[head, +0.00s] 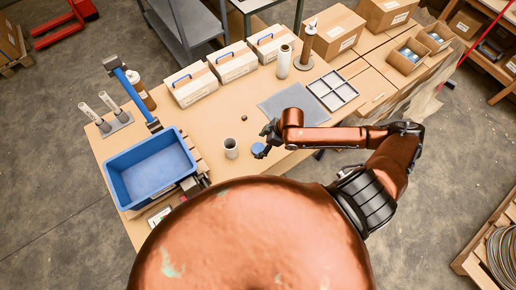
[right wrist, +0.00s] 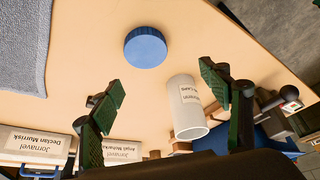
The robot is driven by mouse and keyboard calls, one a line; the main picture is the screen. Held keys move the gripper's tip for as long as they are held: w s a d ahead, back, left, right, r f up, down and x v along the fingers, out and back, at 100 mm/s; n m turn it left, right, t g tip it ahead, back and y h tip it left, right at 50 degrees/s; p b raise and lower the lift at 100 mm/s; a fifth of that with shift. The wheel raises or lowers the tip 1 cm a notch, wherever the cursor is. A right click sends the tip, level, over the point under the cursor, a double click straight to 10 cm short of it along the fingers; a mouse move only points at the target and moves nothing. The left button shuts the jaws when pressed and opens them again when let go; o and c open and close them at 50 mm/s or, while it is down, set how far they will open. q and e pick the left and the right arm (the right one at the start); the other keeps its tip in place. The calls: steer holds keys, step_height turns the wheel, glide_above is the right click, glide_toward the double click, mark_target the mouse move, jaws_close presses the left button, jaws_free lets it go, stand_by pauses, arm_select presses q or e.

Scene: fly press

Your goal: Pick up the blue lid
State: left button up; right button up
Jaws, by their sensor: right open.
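The blue lid (head: 258,149) lies flat on the wooden table near its front edge, just right of a small white labelled jar (head: 231,148). My right gripper (head: 267,140) is open, close to the lid and partly over it in the head view. In the right wrist view the lid (right wrist: 146,47) lies ahead of the open fingers (right wrist: 166,105), apart from both. The white jar (right wrist: 187,105) shows in the gap between the fingers. Nothing is held. My left gripper is not in view.
A grey mat (head: 288,103) and a white divided tray (head: 332,91) lie to the right. White boxes (head: 233,62) line the back. A small dark piece (head: 243,117) lies mid-table.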

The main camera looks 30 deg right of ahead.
mark_target(259, 149)
steer(key=shift+d+r, duration=0.15)
steer(key=shift+d, duration=0.45)
steer(key=shift+d+r, duration=0.15)
steer(key=shift+d, duration=0.45)
steer(key=shift+w+d+f, duration=0.1)
steer(key=shift+f, duration=0.15)
steer(key=x, duration=0.3)
steer(key=p+x, duration=0.1)
steer(key=x, duration=0.3)
steer(key=shift+d+f+p, duration=0.15)
steer(key=shift+f+p, duration=0.05)
steer(key=shift+p, duration=0.1)
steer(key=shift+s, duration=0.25)
steer(key=shift+c, duration=0.6)
steer(key=c, duration=0.7)
